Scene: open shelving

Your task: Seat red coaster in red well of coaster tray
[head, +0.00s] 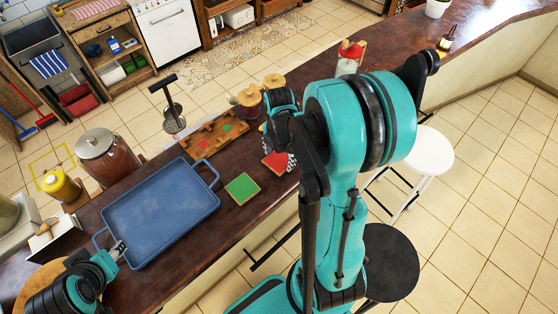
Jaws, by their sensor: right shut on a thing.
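The red coaster (277,162) is at the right gripper, over the dark counter; my arm partly covers it, and I cannot tell whether it touches the counter. My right gripper (283,147) is shut on it, with the fingers mostly hidden by my arm. The wooden coaster tray (190,151) lies on the counter to the left of the coaster, apart from it. The tray has a red well (206,141) and a green patch (228,128). A green coaster (242,188) lies flat on the counter. My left gripper (119,249) is by the blue tray's near-left handle; its opening is unclear.
A large blue tray (160,210) fills the counter's left part. A glass jar (105,158), a dark upright stand (172,115) and lidded pots (249,97) stand along the far edge. Bare counter surrounds the green coaster.

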